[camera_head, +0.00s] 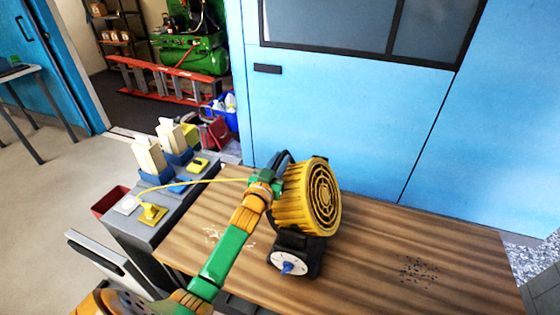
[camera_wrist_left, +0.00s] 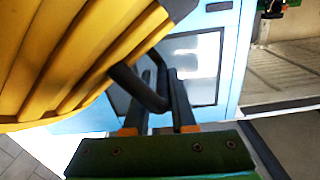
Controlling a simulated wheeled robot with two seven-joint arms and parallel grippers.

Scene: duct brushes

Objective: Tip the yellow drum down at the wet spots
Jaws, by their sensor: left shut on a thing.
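The yellow drum (camera_head: 308,198), a ribbed fan housing with a round grille, sits on a black base (camera_head: 306,250) with a white dial and blue knob. Its grille faces right and toward the camera. My left gripper (camera_head: 270,178) is at its left side, shut on its black handle. The wrist view shows the fingers (camera_wrist_left: 160,108) around the handle (camera_wrist_left: 135,88) beside the yellow ribs (camera_wrist_left: 75,50). A cluster of dark spots (camera_head: 418,271) lies on the wooden table, right of the drum. My right gripper is out of view.
The wooden table (camera_head: 365,285) is bare around the dark spots. A grey side unit (camera_head: 150,225) holds cream blocks in blue holders and a yellow plug (camera_head: 152,213) whose cord runs toward the drum. A blue wall (camera_head: 330,110) stands behind.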

